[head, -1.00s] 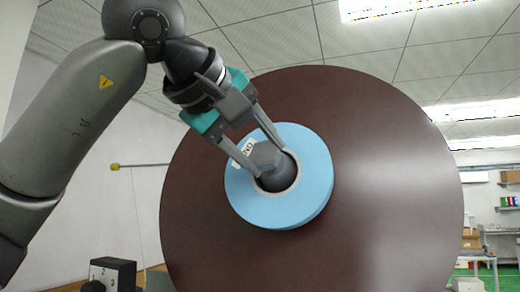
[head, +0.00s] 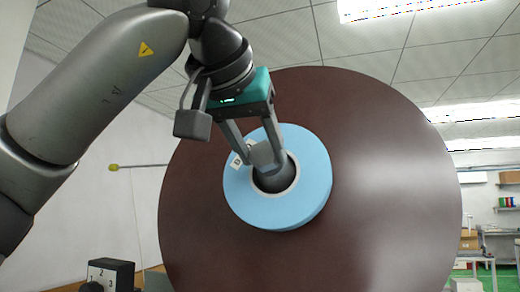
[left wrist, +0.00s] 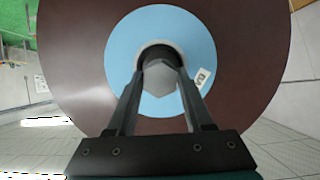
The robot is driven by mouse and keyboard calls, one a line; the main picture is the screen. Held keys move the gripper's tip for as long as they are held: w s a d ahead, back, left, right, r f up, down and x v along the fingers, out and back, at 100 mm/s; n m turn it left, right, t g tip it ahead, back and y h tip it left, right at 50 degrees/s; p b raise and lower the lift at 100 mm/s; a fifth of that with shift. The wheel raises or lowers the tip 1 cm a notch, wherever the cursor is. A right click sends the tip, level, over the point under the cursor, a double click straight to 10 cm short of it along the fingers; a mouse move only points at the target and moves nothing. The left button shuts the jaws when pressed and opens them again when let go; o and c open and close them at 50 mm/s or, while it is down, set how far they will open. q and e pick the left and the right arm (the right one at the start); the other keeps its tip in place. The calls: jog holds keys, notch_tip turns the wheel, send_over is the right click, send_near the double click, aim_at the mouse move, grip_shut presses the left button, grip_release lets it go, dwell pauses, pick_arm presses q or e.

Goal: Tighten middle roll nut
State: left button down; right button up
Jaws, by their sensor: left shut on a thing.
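The middle roll is a light blue ring (head: 300,200) on a large brown disc (head: 390,190), facing me in the head view. A grey nut (head: 262,154) on a dark round shaft (head: 272,178) sticks out of its centre. My left gripper (head: 262,150) is shut on the nut, one finger on each side. In the left wrist view the nut (left wrist: 160,78) shows as a grey hexagon between the two fingers, with the blue ring (left wrist: 122,62) behind it. A small white label (left wrist: 204,82) is on the ring. My right gripper is in neither view.
A black box with numbers (head: 112,274) stands at the lower left. A thin rod with a yellow tip (head: 114,168) lies left of the disc. Shelves and a table (head: 478,262) are far off at the right.

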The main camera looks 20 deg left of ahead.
pick_arm(q)
jog(key=shift+m+y, duration=0.3)
jog(key=shift+m, duration=0.6)
jog(key=shift+c, duration=1.4)
grip_release()
jog(key=shift+s, duration=0.1)
jog(key=v, duration=1.5)
jog(key=shift+b, duration=0.3)
jog(key=shift+d, duration=0.1)
